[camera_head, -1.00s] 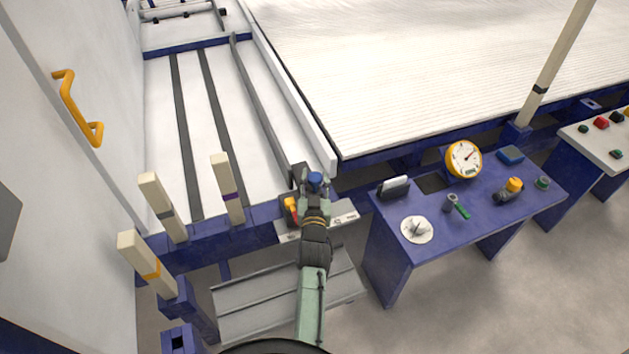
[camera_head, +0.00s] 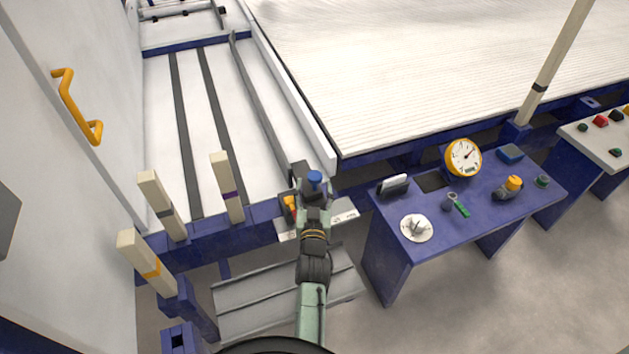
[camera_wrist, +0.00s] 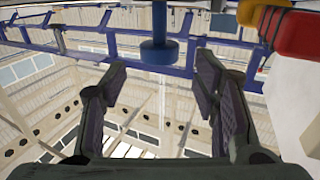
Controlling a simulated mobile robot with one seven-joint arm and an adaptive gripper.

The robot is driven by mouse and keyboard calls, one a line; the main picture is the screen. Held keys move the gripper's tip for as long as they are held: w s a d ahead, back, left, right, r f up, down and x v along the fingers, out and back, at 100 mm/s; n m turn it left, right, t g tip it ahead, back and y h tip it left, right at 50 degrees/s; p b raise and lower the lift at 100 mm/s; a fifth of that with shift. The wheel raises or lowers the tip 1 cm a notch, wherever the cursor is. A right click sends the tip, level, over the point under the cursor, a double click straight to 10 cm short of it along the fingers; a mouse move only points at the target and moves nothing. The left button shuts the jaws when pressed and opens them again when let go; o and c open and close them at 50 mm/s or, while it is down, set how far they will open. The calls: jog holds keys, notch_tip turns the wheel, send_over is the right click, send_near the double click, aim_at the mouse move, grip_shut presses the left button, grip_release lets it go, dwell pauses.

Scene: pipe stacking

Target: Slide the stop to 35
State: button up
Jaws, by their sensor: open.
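The stop is a dark block with a blue knob (camera_head: 314,181) and sits at the near end of the long rail. An orange-yellow lever (camera_head: 290,205) is to its left. A pale scale plate (camera_head: 344,211) lies below and to the right; its marks are too small to read. My gripper (camera_head: 313,208) is open and empty, just on the near side of the knob. In the wrist view, the blue knob (camera_wrist: 159,52) is ahead of my spread fingers (camera_wrist: 158,80), between their lines and apart from them. The red-and-yellow lever (camera_wrist: 290,30) is at upper right.
A blue table (camera_head: 470,215) at right holds a yellow dial gauge (camera_head: 463,158), a white disc (camera_head: 416,228) and small tools. Pale upright posts (camera_head: 228,190) stand left of my arm. A grey step (camera_head: 250,305) lies below.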

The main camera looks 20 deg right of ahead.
jog(key=shift+v, duration=1.7)
